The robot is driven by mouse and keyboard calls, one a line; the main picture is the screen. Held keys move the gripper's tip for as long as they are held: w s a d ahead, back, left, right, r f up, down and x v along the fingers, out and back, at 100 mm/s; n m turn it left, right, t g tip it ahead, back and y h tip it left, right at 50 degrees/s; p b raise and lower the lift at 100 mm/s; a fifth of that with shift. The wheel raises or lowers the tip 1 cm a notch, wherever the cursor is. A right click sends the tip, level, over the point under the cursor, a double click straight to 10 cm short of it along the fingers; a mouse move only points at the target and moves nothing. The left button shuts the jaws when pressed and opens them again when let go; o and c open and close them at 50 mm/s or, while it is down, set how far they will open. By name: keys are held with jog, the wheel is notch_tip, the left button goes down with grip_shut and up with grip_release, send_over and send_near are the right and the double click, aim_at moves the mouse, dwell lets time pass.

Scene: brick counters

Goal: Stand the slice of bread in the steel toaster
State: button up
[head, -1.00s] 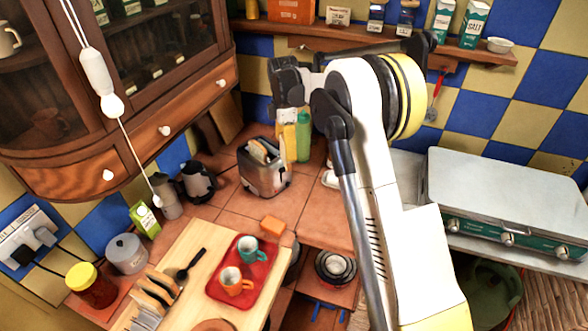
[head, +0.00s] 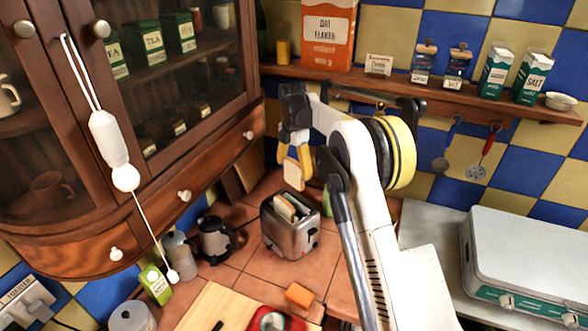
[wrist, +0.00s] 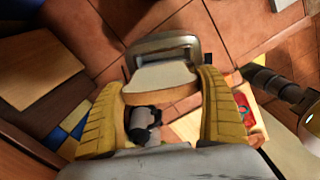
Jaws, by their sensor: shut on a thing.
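The steel toaster (head: 291,241) stands on the tiled counter in the head view, with bread (head: 284,208) showing in its top. My gripper (head: 296,160) is above the toaster, pointing down. Its yellow fingers are shut on a slice of bread (head: 293,175), which hangs below them, apart from the toaster in the head view. In the wrist view the held slice (wrist: 160,80) sits between the two fingertips (wrist: 160,93). The toaster (wrist: 165,44) shows behind the slice there, and its slots are mostly hidden.
A dark kettle (head: 215,238) and a grey pot (head: 180,250) stand left of the toaster. An orange block (head: 299,295) lies in front of it. The wooden cabinet (head: 150,215) overhangs on the left. A shelf (head: 440,98) runs along the back wall. A green-fronted stove (head: 530,255) is at right.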

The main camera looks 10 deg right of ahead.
aim_at(295, 187)
jog(key=shift+s+d+f, duration=0.1)
jog(key=shift+s+f, duration=0.25)
jog(key=shift+s, duration=0.1)
jog(key=shift+s+f+b, duration=0.15)
jog(key=shift+f+b, duration=0.2)
jog(key=shift+b, duration=0.15)
jog(key=shift+w+f+b, duration=0.2)
jog(key=shift+f+b, duration=0.15)
jog(key=shift+f, duration=0.5)
notch_tip(295, 187, down, 2)
jog(key=shift+s+b, duration=0.1)
jog(key=shift+b, duration=0.4)
jog(key=shift+f+b, duration=1.8)
jog(key=shift+f, duration=1.8)
